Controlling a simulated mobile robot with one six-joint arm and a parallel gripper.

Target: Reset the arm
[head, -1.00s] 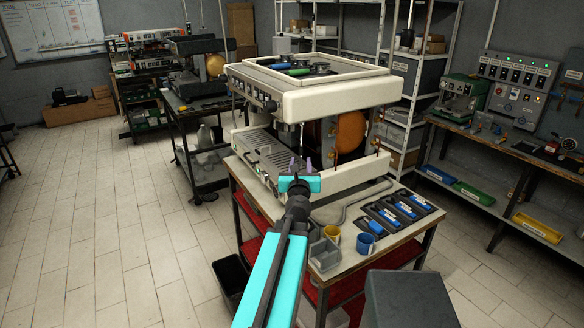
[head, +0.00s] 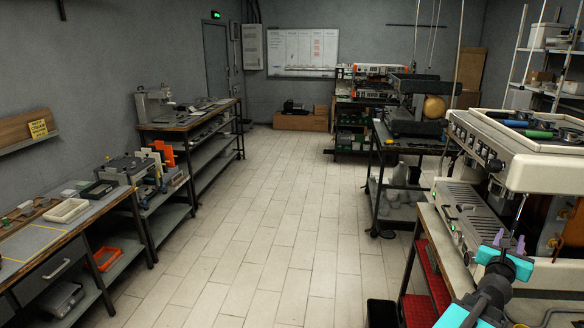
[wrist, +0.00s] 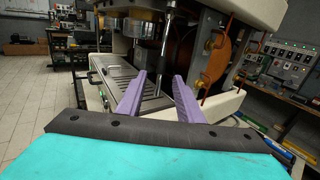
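My arm reaches out at the lower right of the head view, with my gripper (head: 509,240) in front of the open side of a cream espresso machine (head: 535,165). In the wrist view the two purple fingers of my gripper (wrist: 160,80) stand apart, and nothing is held between them. The machine's drip grate (wrist: 118,88) lies behind the fingers. A vertical metal rod (wrist: 166,50) of the machine shows between them in the picture; its distance from the fingers is hard to tell.
A workbench (head: 70,230) with trays and tools runs along the left. A tiled aisle (head: 265,220) is clear in the middle. A dark cart (head: 408,145) with equipment stands behind the machine, and a whiteboard (head: 303,50) hangs on the far wall.

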